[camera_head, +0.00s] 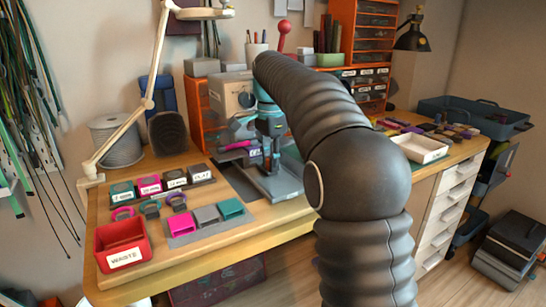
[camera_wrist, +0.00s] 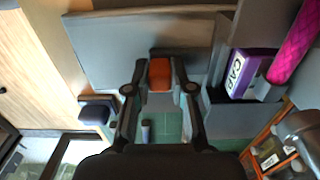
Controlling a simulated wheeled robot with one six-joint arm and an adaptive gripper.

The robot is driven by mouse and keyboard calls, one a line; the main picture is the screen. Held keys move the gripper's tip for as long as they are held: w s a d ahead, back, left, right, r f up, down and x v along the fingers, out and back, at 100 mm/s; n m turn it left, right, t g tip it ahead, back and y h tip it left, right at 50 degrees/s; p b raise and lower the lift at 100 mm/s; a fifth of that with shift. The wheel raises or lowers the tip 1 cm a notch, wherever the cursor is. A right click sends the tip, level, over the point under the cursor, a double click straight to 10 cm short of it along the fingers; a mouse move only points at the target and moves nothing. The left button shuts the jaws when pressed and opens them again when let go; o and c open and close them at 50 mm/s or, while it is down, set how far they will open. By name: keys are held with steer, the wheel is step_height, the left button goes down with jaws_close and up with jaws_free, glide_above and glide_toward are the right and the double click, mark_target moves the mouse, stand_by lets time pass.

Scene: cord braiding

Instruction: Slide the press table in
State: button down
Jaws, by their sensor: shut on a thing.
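The press (camera_head: 235,92) stands at the back middle of the bench in the head view, partly behind my arm. Its flat grey table (camera_head: 280,185) lies low in front; a grey plate (camera_wrist: 130,45) shows in the wrist view. My gripper (camera_wrist: 160,90) has its two dark fingers on either side of an orange-red block (camera_wrist: 160,72) at this plate's edge and is shut on it. The block looks like a grip on the table, but its joint is hidden. In the head view my gripper (camera_head: 270,150) is small and hard to make out at the press.
A purple labelled block (camera_wrist: 245,75) and a magenta braided cord (camera_wrist: 292,42) are close on the right in the wrist view. In the head view, a red waste bin (camera_head: 122,246) is at front left, and a white tray (camera_head: 418,150) is at right.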

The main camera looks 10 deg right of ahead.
steer(key=c, duration=1)
jaws_free()
steer(key=shift+w, duration=0.1)
steer(key=shift+r, duration=3.75)
